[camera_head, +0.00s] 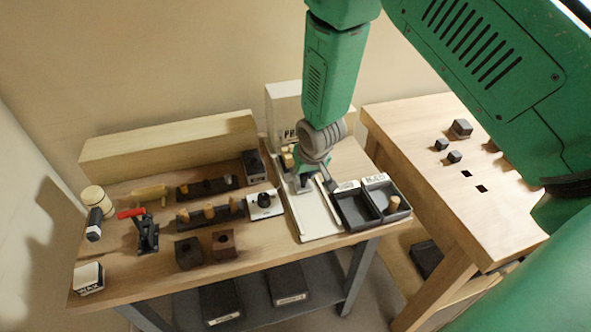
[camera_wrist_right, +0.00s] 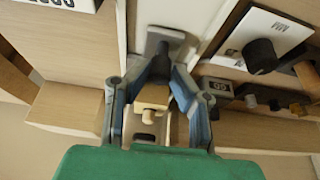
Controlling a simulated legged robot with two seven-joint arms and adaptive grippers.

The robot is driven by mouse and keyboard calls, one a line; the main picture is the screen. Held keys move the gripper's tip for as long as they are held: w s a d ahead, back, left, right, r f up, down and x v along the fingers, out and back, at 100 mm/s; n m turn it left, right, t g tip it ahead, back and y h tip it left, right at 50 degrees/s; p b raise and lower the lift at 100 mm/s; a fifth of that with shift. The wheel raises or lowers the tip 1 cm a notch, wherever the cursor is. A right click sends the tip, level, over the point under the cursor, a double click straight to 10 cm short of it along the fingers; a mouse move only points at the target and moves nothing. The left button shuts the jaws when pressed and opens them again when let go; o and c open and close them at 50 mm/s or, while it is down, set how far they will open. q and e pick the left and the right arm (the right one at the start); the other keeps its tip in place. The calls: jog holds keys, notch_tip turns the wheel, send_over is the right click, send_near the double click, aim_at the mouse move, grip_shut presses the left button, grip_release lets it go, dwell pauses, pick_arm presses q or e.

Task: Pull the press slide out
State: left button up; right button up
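The white press (camera_head: 297,104), with partly hidden lettering, stands at the back of the bench. Its long pale slide track (camera_head: 318,222) runs toward the front edge. My right gripper (camera_head: 304,180) is low over the track, pointing down. In the wrist view, its fingers (camera_wrist_right: 164,66) converge on a dark grey handle (camera_wrist_right: 165,38) at the white strip and look shut on it. A beige block (camera_wrist_right: 152,98) shows between the finger linkages. My arm hides part of the press and the slide. My left gripper is not in view.
Two dark open bins (camera_head: 353,222) stand right of the track. A white plate with a black knob (camera_head: 265,204) is close on its left. Peg racks (camera_head: 210,214), a red-handled clamp (camera_head: 147,232) and a mallet (camera_head: 97,200) lie farther left. Another wooden table (camera_head: 500,215) is at right.

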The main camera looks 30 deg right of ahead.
jog(key=shift+a, duration=0.1)
jog(key=shift+c, duration=0.4)
jog(key=shift+o, duration=0.2)
jog(key=shift+s, duration=0.1)
jog(key=shift+s+a+r+g+p, duration=0.1)
jog(key=shift+s+g+p, duration=0.3)
jog(key=shift+s+p, duration=0.4)
jog(key=shift+s+a+g+p, duration=0.2)
jog(key=shift+s+g+p, duration=0.2)
jog(key=shift+s+p, duration=0.25)
jog(key=shift+s, duration=0.25)
jog(key=shift+a, duration=0.1)
